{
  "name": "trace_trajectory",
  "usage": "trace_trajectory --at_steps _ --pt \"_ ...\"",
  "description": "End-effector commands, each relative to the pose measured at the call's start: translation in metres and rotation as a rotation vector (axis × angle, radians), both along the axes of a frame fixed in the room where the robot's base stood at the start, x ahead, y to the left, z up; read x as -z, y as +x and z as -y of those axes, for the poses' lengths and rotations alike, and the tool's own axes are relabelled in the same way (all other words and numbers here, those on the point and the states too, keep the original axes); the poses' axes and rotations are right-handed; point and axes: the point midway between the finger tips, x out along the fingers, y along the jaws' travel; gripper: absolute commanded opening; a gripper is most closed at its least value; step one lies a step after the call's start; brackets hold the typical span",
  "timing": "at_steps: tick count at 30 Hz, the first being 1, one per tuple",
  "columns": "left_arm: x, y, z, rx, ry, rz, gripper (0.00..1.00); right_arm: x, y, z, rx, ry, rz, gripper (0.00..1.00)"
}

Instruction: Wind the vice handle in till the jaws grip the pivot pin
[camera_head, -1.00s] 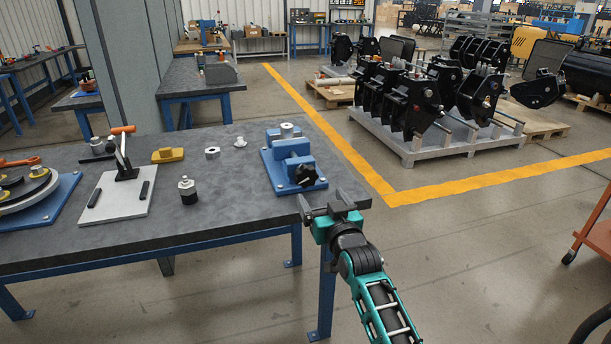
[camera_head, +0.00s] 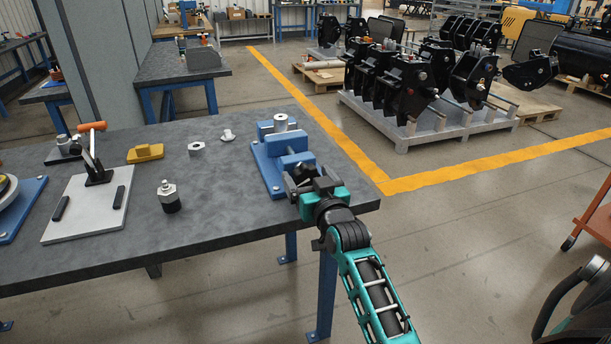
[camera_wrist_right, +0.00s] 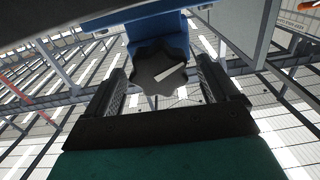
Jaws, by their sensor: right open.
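The blue vice (camera_head: 268,178) sits on the right end of the grey workbench. The pivot pin (camera_head: 281,121), a pale metal cylinder, stands upright at its far end; whether the jaws touch it I cannot tell. The vice handle is a black lobed knob (camera_wrist_right: 158,70) on the near end, mostly hidden by my gripper in the head view. My right gripper (camera_head: 314,183) is open at the knob. In the right wrist view the knob shows between the two spread fingers, with a gap on each side. My left gripper is not in view.
A grey plate with an orange-handled toggle clamp (camera_head: 92,200), a dark-based metal fitting (camera_head: 169,196), a yellow block (camera_head: 146,153) and a metal nut (camera_head: 196,149) are left of the vice. The workbench (camera_head: 232,208) has bare room between them.

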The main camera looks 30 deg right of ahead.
Motion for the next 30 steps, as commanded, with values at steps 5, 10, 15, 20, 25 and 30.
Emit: trace_trajectory --at_steps 5,10,15,20,25,30 --pt "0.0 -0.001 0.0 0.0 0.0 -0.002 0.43 0.0 0.0 0.0 0.0 0.0 0.0 0.88" --pt "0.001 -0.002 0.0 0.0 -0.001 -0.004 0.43 0.0 0.0 0.0 0.0 0.0 0.0 0.78" --pt "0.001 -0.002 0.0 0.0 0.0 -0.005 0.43 0.0 0.0 0.0 0.0 0.0 0.0 0.62" --pt "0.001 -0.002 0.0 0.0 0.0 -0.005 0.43 0.0 0.0 0.0 0.0 0.0 0.0 0.47" --pt "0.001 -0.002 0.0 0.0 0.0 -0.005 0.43 0.0 0.0 0.0 0.0 0.0 0.0 0.32" --pt "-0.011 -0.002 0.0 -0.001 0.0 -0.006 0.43 -0.004 0.0 0.0 0.0 0.063 0.014 0.32"
